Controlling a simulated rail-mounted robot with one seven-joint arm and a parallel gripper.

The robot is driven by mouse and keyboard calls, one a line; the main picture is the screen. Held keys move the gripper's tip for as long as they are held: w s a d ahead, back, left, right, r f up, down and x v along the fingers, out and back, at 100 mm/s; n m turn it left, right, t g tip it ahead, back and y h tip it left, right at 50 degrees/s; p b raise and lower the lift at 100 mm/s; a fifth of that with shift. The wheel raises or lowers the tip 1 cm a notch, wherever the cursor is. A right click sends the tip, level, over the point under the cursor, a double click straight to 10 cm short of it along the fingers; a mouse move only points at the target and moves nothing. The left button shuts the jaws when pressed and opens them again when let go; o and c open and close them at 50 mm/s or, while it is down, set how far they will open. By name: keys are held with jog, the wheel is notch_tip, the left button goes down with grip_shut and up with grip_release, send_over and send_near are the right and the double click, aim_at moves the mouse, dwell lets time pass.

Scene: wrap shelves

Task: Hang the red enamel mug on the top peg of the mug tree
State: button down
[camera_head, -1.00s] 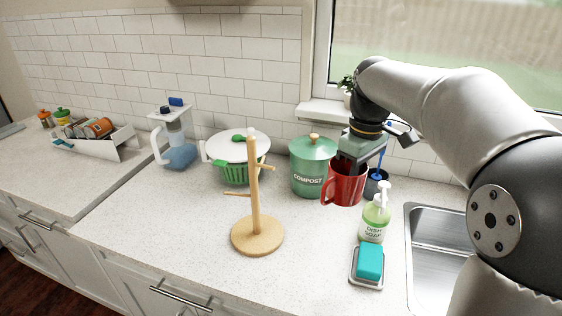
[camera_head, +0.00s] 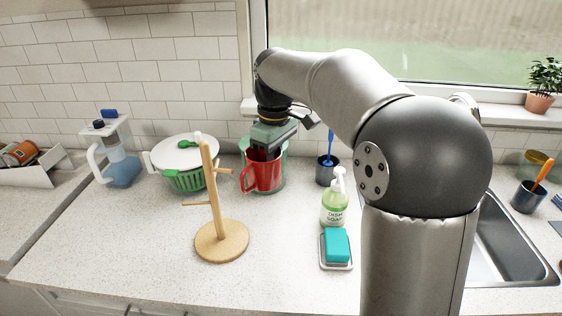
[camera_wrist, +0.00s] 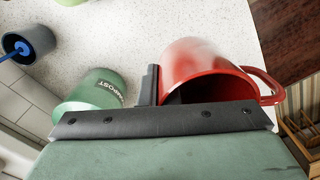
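The red enamel mug (camera_head: 264,174) hangs upright from my gripper (camera_head: 264,150), in front of the green compost canister. Its handle points left, toward the mug tree. My gripper is shut on the mug's wall at the rim. In the wrist view one finger (camera_wrist: 150,84) lies against the outside of the mug (camera_wrist: 196,62); the other finger is hidden. The handle shows at the right there. The wooden mug tree (camera_head: 213,195) stands upright to the left of the mug and nearer the front. Its upper peg (camera_head: 224,170) points right, toward the mug, and is empty.
The compost canister (camera_head: 279,165) is close behind the mug. A salad spinner (camera_head: 187,179) and a blue pitcher (camera_head: 122,168) stand left. A soap bottle (camera_head: 334,208), a teal sponge (camera_head: 337,245) and a dark cup (camera_head: 326,175) are to the right. The counter before the tree is clear.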

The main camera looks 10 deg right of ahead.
jog(key=w+a+f+p, duration=0.1)
jog(key=w+a+p, duration=0.1)
jog(key=w+a, duration=0.2)
jog(key=shift+w+a+f, duration=0.15)
jog(key=shift+a+f, duration=0.1)
dwell(0.6)
dwell(0.6)
jog(key=c, duration=1.6)
grip_release()
notch_tip(320, 180, up, 17)
jog(key=p, duration=0.2)
jog(key=s+d+f+m, duration=0.3)
jog(key=s+f, duration=0.5)
jog(key=s, duration=0.2)
jog(key=s+d+f+m, duration=0.3)
jog(key=s+f, duration=0.5)
jog(key=s, duration=0.2)
jog(key=s+d+f+m+t, duration=0.1)
jog(key=s+d+f+m, duration=0.2)
jog(key=s+f, duration=0.6)
jog(key=shift+s+d+b, duration=0.25)
jog(key=shift+s+b, duration=0.05)
jog(key=shift+s, duration=0.4)
